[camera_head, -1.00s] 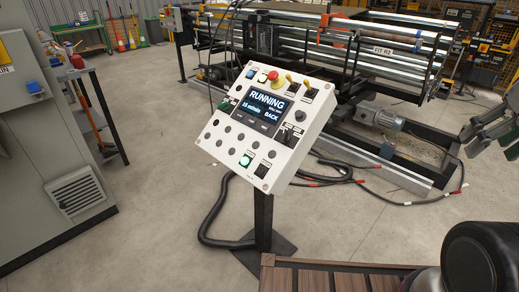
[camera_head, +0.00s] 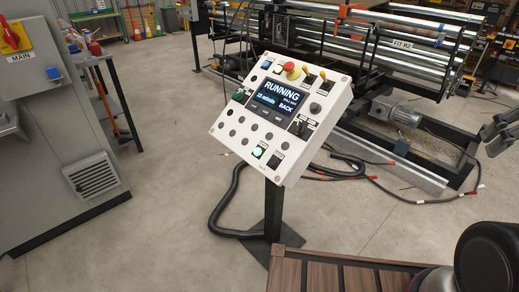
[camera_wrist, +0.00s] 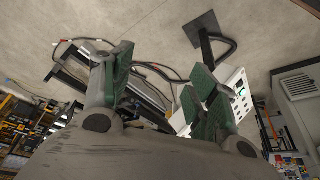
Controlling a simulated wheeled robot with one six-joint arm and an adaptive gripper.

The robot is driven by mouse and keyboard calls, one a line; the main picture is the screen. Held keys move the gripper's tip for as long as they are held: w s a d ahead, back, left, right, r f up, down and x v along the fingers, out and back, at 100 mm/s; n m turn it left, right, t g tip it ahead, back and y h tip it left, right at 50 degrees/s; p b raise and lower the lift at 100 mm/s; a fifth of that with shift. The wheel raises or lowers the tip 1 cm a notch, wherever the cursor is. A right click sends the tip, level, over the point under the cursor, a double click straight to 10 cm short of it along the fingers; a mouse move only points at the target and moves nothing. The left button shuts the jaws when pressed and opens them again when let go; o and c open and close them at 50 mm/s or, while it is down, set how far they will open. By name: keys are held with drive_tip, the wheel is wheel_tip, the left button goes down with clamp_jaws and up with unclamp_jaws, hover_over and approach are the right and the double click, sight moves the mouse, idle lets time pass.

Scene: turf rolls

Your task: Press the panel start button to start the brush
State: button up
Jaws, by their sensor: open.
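The white control panel (camera_head: 225,133) stands tilted on a dark post in the middle of the head view. Its screen (camera_head: 279,99) reads RUNNING and BACK. A lit green button (camera_head: 258,152) is on its lower edge beside a black one; another green button (camera_head: 238,97) is at its left side. Small labels are unreadable, so I cannot tell which is the brush start. My gripper (camera_wrist: 162,85) is open and empty in the wrist view, with the panel (camera_wrist: 240,80) partly hidden behind its right finger. In the head view it shows only at the right edge, apart from the panel.
A red mushroom button (camera_head: 290,66) and yellow-tipped switches sit along the panel's top. A grey cabinet (camera_head: 60,150) stands at left. The roller machine (camera_head: 400,60) is behind the panel. Black cable (camera_head: 222,215) lies on the floor by the post; open floor lies left of it.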

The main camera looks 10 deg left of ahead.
idle(0.4)
clamp_jaws()
idle(1.3)
